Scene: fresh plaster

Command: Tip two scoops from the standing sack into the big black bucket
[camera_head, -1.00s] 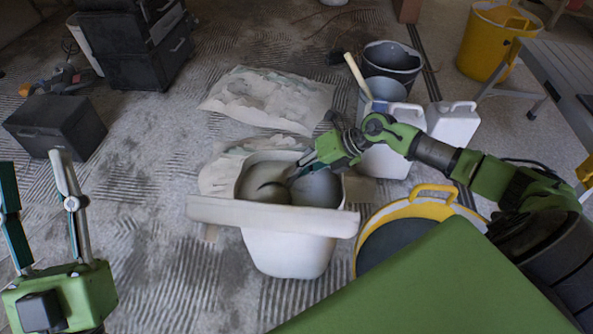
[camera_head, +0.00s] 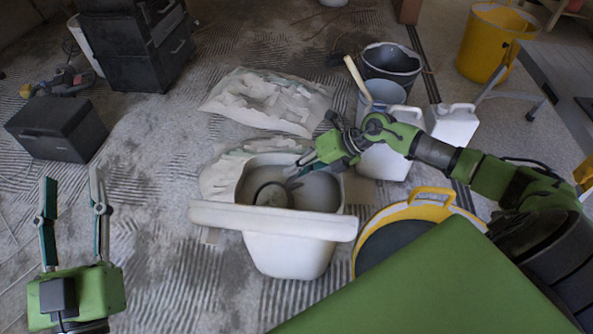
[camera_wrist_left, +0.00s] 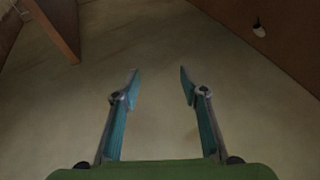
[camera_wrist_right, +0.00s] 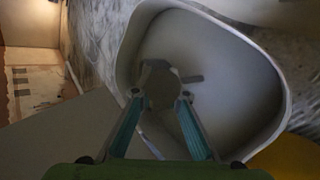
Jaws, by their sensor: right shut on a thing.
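A white open container (camera_head: 290,256) with a wide front ledge stands at the centre; I cannot tell whether it is the standing sack. A pale crumpled sack (camera_head: 216,180) shows behind its left side. My right gripper (camera_head: 298,172) reaches down into the container, shut on a grey scoop-like thing (camera_head: 273,195). In the right wrist view this thing (camera_wrist_right: 160,84) sits between the fingertips, over the container's pale inside. A dark bucket (camera_head: 392,61) stands at the back, possibly the big black bucket. My left gripper (camera_head: 70,178) is open and empty at the lower left.
Another pale sack (camera_head: 270,100) lies flat behind. A yellow-rimmed tub (camera_head: 437,194) is at front right. Black boxes (camera_head: 57,128) stand left. Floor is clear front left.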

